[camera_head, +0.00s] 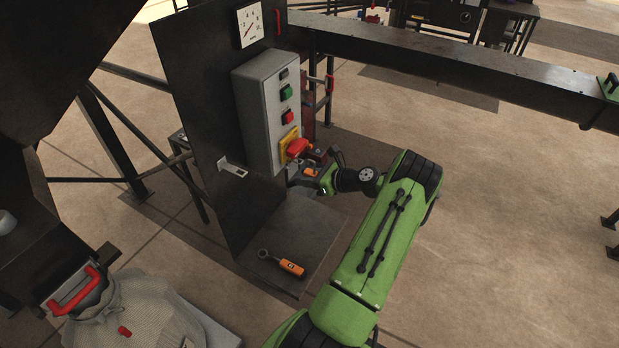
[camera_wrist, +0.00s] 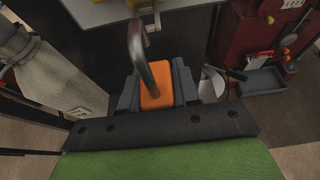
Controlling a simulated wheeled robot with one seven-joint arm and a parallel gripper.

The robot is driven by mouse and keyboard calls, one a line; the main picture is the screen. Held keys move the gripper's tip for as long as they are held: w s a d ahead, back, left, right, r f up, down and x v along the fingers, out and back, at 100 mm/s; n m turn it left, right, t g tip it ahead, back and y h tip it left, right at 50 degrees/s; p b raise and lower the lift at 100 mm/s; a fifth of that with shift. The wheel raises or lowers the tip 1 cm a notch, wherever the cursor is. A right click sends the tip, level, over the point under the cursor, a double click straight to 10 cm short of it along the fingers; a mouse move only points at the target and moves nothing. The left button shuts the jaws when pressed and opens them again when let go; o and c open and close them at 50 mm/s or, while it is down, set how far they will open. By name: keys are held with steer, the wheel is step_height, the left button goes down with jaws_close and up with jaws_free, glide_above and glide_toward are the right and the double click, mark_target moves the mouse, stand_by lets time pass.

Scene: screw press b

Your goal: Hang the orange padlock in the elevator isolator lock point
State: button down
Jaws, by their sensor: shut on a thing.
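The orange padlock (camera_wrist: 156,86) is held upright between the grey fingers of my gripper (camera_wrist: 157,92) in the wrist view. Its steel shackle (camera_wrist: 138,48) stands up toward the panel; whether its far leg is free or seated I cannot tell. In the head view a bit of the padlock (camera_head: 312,172) shows at my gripper (camera_head: 308,174), just below and right of the red isolator handle (camera_head: 298,148) on its yellow plate (camera_head: 288,140). A grey tab (camera_wrist: 151,28) hangs near the top of the wrist view, right of the shackle and seemingly apart from it.
The isolator sits low on a grey control box (camera_head: 256,110) with green and red buttons, fixed to a dark upright plate (camera_head: 205,120). An orange-handled tool (camera_head: 290,267) lies on the dark shelf (camera_head: 310,235) below. A small bracket (camera_head: 233,168) juts from the plate.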

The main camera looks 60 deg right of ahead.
steer(key=shift+w, duration=0.8)
steer(key=shift+w+p, duration=0.15)
steer(key=shift+p, duration=0.25)
stand_by(0.4)
steer(key=shift+w, duration=0.55)
steer(key=shift+f+b, duration=0.45)
steer(key=shift+f, duration=0.25)
steer(key=shift+r, duration=0.1)
